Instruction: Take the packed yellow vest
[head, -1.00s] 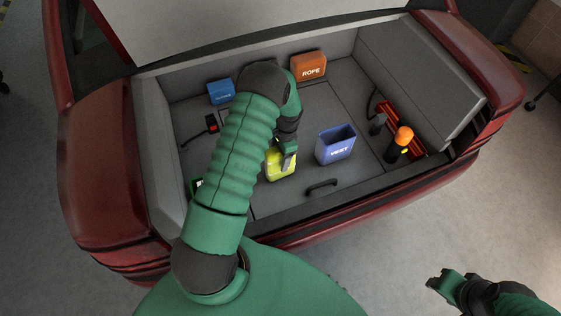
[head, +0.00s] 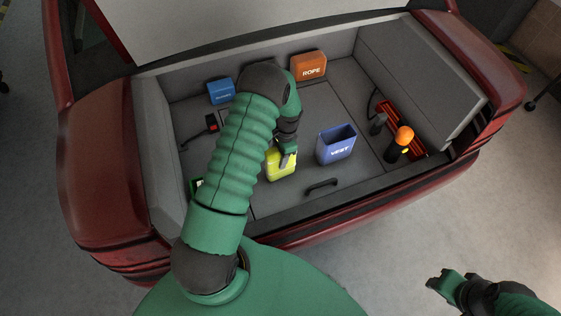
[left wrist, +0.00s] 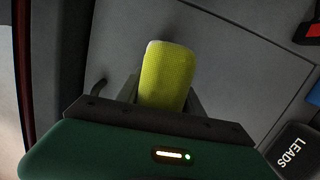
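The packed yellow vest (head: 280,168) is a small bright yellow-green bundle standing on the grey trunk floor, left of the blue VEST holder (head: 336,146). My left gripper (head: 287,158) reaches down over it, with one finger against its upper right part. In the left wrist view, the vest (left wrist: 166,75) fills the space between the two fingers, with no clear gap on either side. The blue holder is open at the top and looks empty. My right gripper (head: 446,284) is outside the car at the lower right, apart from everything; its fingers are unclear.
An orange ROPE box (head: 308,66) and a blue box (head: 221,91) stand at the back. A red tool with a black part (head: 212,123) is at the left. An orange-topped flashlight (head: 401,142) stands right. A black handle (head: 321,187) and the trunk's front sill lie nearer.

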